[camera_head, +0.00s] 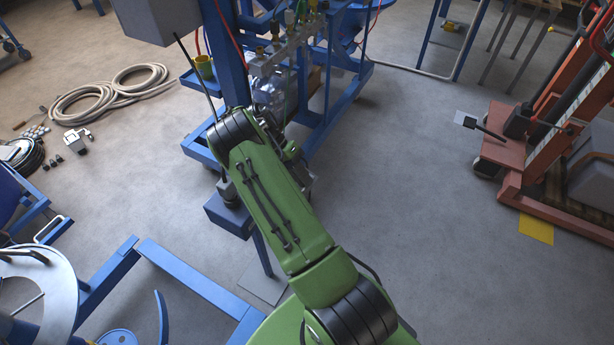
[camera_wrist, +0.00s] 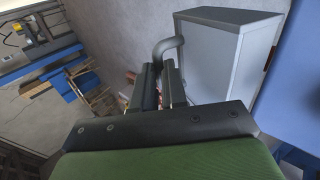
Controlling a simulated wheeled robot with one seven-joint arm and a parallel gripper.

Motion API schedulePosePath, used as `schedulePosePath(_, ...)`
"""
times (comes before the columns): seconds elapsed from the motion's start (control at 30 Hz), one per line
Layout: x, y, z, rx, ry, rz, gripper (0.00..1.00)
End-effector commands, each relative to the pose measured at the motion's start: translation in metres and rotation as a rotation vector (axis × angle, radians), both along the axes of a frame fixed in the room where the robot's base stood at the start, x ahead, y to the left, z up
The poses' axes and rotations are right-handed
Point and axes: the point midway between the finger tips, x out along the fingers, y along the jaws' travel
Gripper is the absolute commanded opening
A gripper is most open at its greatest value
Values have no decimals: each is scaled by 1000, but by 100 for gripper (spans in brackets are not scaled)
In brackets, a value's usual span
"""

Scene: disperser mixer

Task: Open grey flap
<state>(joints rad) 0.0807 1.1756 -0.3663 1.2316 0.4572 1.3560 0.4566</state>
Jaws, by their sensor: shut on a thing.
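In the wrist view, a grey box-shaped cabinet (camera_wrist: 207,62) with a light front face and a darker top stands right of centre. I cannot clearly tell the grey flap's outline or hinge from the cabinet's face. In the head view my green arm reaches toward the blue machine frame (camera_head: 230,55) and hides the gripper and handle.
A blue panel (camera_wrist: 293,85) stands close right of the cabinet in the wrist view. In the head view, a coiled hose (camera_head: 110,90) lies at left, an orange lift (camera_head: 560,120) stands at right, and the floor between machine and lift is open.

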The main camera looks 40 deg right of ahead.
Motion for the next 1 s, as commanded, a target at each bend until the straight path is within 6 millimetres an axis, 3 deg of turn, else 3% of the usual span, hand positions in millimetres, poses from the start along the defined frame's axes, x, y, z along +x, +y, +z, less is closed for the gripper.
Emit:
schedulePosePath(0.4,16,7,15,5,-19,24,0)
schedulePosePath(1.0,16,8,15,6,-17,23,0)
